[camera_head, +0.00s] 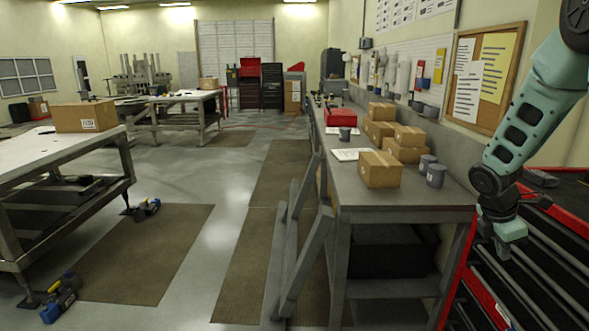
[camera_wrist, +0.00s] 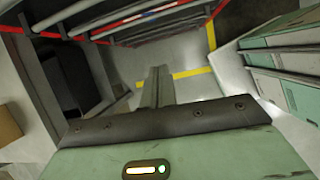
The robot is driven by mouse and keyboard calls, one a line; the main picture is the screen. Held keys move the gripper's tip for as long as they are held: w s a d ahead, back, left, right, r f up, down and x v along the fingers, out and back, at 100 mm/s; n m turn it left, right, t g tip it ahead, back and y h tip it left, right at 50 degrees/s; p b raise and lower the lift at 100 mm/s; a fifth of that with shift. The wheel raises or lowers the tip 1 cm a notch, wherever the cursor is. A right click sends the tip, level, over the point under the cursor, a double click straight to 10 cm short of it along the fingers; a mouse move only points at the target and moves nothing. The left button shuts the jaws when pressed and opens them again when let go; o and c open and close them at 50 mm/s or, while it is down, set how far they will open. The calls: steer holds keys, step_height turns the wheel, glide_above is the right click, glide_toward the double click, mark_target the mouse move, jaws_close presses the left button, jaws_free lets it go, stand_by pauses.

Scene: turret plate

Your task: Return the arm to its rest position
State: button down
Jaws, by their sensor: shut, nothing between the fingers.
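My arm (camera_head: 530,100) is pale green with black joints and hangs down at the right side of the head view. My gripper (camera_head: 503,250) is at its lower end, in front of the black and red tool chest and right of the workbench. In the wrist view my gripper (camera_wrist: 157,85) points away from the camera with its fingers together and nothing between them. The fingertips are too small to make out in the head view.
The workbench (camera_head: 350,198) carries several cardboard boxes (camera_head: 380,169) and grey cups (camera_head: 436,175). The tool chest (camera_head: 520,270) stands close beside my gripper. A corkboard (camera_head: 484,75) hangs behind my arm.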

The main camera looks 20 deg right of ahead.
steer(key=s+a+r+m+t+y+b, duration=0.1)
steer(key=a+r+m+t+y+b, duration=0.15)
steer(key=a, duration=2.75)
steer(key=s+a+m+g+y+b, duration=0.1)
steer(key=s+a+m, duration=0.3)
steer(key=s+a, duration=1.2)
steer(key=shift+s+f+g+y, duration=0.25)
steer(key=shift+g+y, duration=0.1)
steer(key=shift+y, duration=0.5)
